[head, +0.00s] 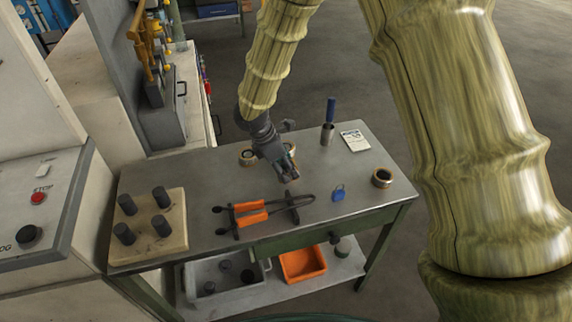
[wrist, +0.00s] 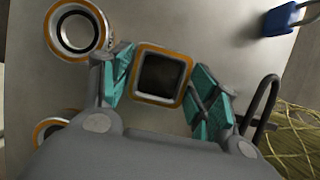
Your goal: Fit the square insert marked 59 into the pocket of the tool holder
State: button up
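A square insert (wrist: 161,99) with an orange-tan rim and a dark hollow middle sits between my gripper's teal pads in the wrist view. My gripper (wrist: 163,76) has one pad against each of its sides and appears shut on it. No number is readable on it. In the head view my gripper (head: 286,174) points down at the middle of the bench, hides the insert and is just behind the orange-handled tongs. I cannot tell whether the insert is lifted off the bench. I cannot make out a tool holder with a square pocket.
Round rings stand close by (wrist: 77,29), and another (head: 382,178) is at the right. Orange-handled tongs (head: 250,217), a blue padlock (head: 338,192), a blue-handled tool in a cup (head: 328,133) and a pegged wooden block (head: 174,243) share the metal bench (head: 215,182).

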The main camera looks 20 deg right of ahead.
jog(key=shift+o, duration=0.8)
jog(key=shift+r, duration=0.1)
